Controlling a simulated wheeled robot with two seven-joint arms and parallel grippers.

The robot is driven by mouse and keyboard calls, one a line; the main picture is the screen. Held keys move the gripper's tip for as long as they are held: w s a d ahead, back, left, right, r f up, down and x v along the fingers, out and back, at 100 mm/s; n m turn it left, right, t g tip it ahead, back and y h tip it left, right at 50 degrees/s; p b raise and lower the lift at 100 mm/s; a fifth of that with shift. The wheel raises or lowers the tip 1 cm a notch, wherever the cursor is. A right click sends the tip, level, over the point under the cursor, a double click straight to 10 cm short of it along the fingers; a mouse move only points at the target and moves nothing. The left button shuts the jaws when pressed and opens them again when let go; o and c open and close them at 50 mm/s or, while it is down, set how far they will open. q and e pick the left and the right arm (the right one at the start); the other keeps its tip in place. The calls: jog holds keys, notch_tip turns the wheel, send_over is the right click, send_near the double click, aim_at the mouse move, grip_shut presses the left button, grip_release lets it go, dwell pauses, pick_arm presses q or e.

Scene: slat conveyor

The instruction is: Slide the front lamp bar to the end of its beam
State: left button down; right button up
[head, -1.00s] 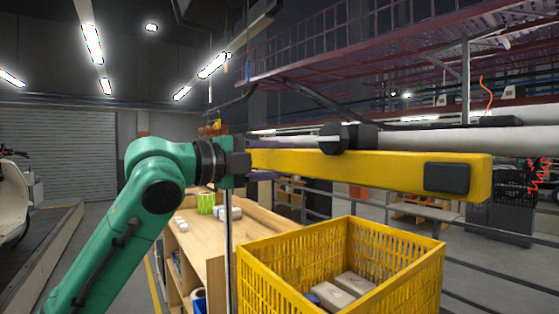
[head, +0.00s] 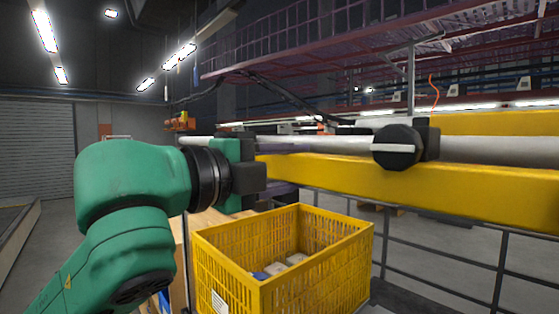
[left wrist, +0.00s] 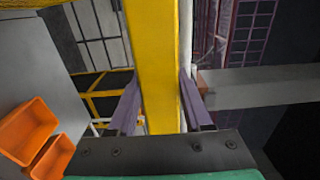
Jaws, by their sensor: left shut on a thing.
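A long yellow bar (head: 450,188) runs from my left gripper to the right edge of the head view. A pale round tube (head: 480,150) runs alongside, just above it in the picture, with a black round clamp (head: 396,147) on it. I cannot tell for sure which of these is the lamp bar and which the beam. My left gripper (head: 283,168) is shut on the yellow bar near its left end. In the left wrist view the purple fingers (left wrist: 158,105) lie on either side of the yellow bar (left wrist: 158,60). My right gripper is not in view.
A yellow crate (head: 315,285) with a few small items stands below the bar. Dark railings (head: 440,263) run behind it at the right. A purple-red gantry (head: 330,50) hangs above. In the left wrist view, orange bins (left wrist: 30,125) lie at the left.

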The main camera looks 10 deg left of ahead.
pick_arm(q)
jog(key=shift+s+d+f, duration=0.1)
jog(key=shift+s+d, duration=0.4)
jog(key=shift+d, duration=0.15)
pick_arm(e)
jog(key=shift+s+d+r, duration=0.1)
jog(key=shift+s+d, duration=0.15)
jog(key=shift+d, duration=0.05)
pick_arm(q)
jog(key=shift+c, duration=1.6)
grip_release()
jog(key=shift+w+a, duration=0.1)
jog(key=shift+a, duration=0.05)
